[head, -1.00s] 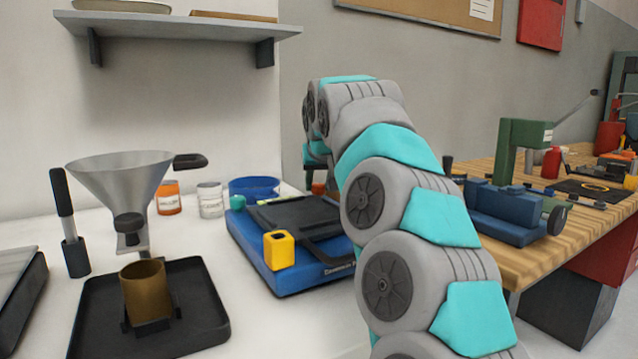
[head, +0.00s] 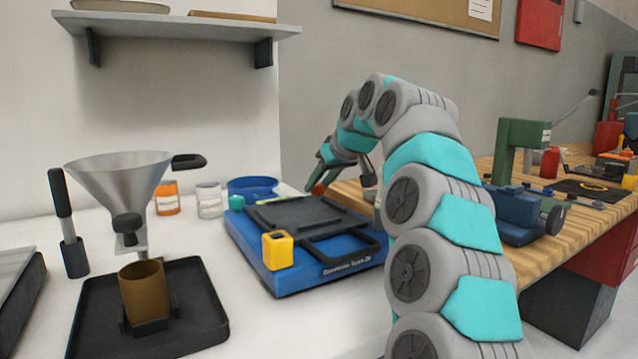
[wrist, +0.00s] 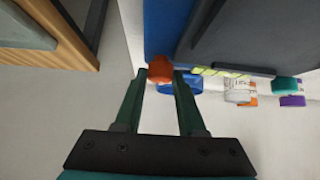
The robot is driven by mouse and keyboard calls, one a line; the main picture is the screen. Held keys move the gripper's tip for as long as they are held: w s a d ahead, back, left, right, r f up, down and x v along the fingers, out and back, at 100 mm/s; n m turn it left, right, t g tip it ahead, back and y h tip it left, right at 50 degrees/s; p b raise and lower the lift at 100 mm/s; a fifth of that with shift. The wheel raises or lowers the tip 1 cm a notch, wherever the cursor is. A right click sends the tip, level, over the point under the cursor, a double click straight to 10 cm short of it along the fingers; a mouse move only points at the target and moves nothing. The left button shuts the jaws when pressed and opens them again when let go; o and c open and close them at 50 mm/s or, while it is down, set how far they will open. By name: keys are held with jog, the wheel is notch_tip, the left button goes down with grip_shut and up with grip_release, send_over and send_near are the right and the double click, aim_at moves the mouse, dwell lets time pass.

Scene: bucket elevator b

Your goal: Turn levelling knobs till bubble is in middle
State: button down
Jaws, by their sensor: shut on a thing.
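The blue levelling base (head: 262,272) stands on the white bench with a dark plate (head: 290,215) on top. A yellow knob-like block (head: 277,250) is at its front corner and a teal knob (head: 236,202) at its left back corner. An orange-red knob (head: 318,188) is at the back right. In the wrist view my gripper (wrist: 160,74) is shut on this knob (wrist: 160,65), a finger on each side. The yellow-green level vial (head: 268,200) lies along the back edge and shows in the wrist view (wrist: 218,72); its bubble is too small to make out.
A blue bowl (head: 253,187) and small jars (head: 209,199) stand behind the base. A metal funnel (head: 118,190) and a black tray (head: 205,320) with a brown cup are at left. A wooden workbench (head: 550,235) stands close on the right.

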jog(key=shift+w+d+n+g+y, duration=0.1)
jog(key=shift+n+g+y, duration=0.3)
jog(key=shift+n, duration=0.3)
jog(key=shift+n+y, duration=0.3)
jog(key=shift+n, duration=0.2)
jog(key=c, duration=0.5)
grip_release()
jog(key=shift+d+r, duration=0.1)
